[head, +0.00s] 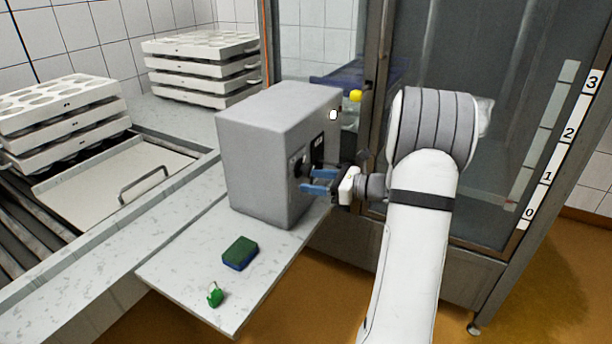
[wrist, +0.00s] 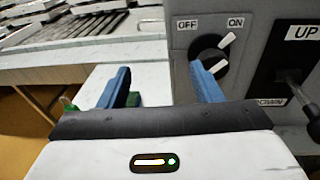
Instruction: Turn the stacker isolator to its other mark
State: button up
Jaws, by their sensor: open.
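The isolator is a black rotary knob (wrist: 209,60) with a white pointer line, on the front of a grey control box (head: 255,150). OFF is marked at its upper left and ON at its upper right; the pointer is toward ON. My gripper (head: 312,181) is open and empty, with its blue fingers close to the box front. In the wrist view the gripper (wrist: 160,75) has its right finger overlapping the knob's lower left edge. The knob is not between the fingers there. I cannot tell whether the finger touches it.
Right of the knob is a black lever (wrist: 292,78) on a plate marked UP and DOWN. A green-and-blue sponge (head: 240,253) and a small green object (head: 215,295) lie on the shelf (head: 180,270). Stacked white moulds (head: 205,65) stand behind. A glazed cabinet (head: 510,120) stands at right.

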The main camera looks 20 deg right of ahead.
aim_at(305, 170)
jog(key=w+d+f+m+t+h, duration=0.1)
jog(key=w+d+f+m+t, duration=0.15)
jog(key=d, duration=0.35)
jog(key=shift+m+t, duration=0.25)
jog(key=shift+m, duration=0.2)
jog(key=x, duration=0.6)
jog(key=shift+w+a+r, duration=0.2)
jog(key=shift+a+r, duration=0.1)
jog(key=shift+a, duration=0.15)
jog(key=shift+c, duration=0.3)
